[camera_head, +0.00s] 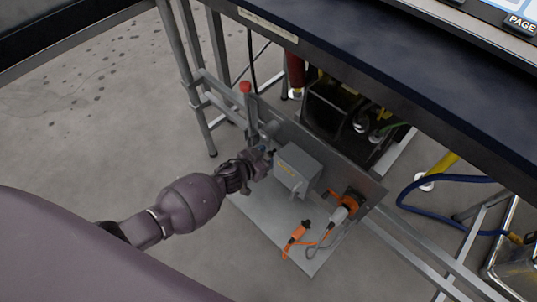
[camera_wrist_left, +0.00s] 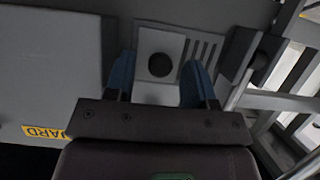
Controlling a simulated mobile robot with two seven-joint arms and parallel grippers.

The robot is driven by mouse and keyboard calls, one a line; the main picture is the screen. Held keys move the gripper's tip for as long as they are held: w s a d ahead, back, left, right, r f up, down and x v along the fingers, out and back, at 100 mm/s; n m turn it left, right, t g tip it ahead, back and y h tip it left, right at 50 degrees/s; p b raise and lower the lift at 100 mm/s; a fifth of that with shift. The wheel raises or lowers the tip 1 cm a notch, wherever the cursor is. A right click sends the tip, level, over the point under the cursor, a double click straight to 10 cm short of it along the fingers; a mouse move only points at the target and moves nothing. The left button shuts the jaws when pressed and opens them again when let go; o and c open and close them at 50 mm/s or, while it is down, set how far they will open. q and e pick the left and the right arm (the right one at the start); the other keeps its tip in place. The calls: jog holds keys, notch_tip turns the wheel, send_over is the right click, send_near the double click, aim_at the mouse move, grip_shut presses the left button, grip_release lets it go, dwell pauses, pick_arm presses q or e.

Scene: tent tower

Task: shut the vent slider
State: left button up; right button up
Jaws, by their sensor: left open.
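The vent slider shows in the left wrist view as a light grey plate with a round dark knob (camera_wrist_left: 160,65). Several dark slots (camera_wrist_left: 205,50) of the vent lie just right of the plate, uncovered. My left gripper (camera_wrist_left: 158,80) is open, with one blue fingertip to the left of the knob and one to its right. The fingers look apart from the knob; their exact depth is hard to tell. In the head view my left gripper (camera_head: 268,156) is at the upright grey panel, and the slider is hidden behind it. My right gripper is not in view.
A grey box with a yellow label (camera_head: 298,170) stands close right of my left gripper. A red-topped lever (camera_head: 246,88) stands to its upper left. An orange tool (camera_head: 297,235) lies on the lower plate. The dark tabletop (camera_head: 400,65) overhangs behind.

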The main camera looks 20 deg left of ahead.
pick_arm(q)
jog(key=shift+w, duration=0.15)
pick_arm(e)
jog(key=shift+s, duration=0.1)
pick_arm(q)
grip_shut()
jog(key=shift+w+a, duration=0.25)
jog(key=shift+a, duration=0.5)
jog(key=shift+w+a, duration=0.25)
jog(key=shift+a, duration=0.45)
jog(key=shift+w+a, duration=0.25)
jog(key=shift+a, duration=0.65)
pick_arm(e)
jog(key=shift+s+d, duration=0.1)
pick_arm(q)
grip_release()
jog(key=shift+w+a, duration=0.1)
jog(key=p+v, duration=0.4)
jog(key=v, duration=0.7)
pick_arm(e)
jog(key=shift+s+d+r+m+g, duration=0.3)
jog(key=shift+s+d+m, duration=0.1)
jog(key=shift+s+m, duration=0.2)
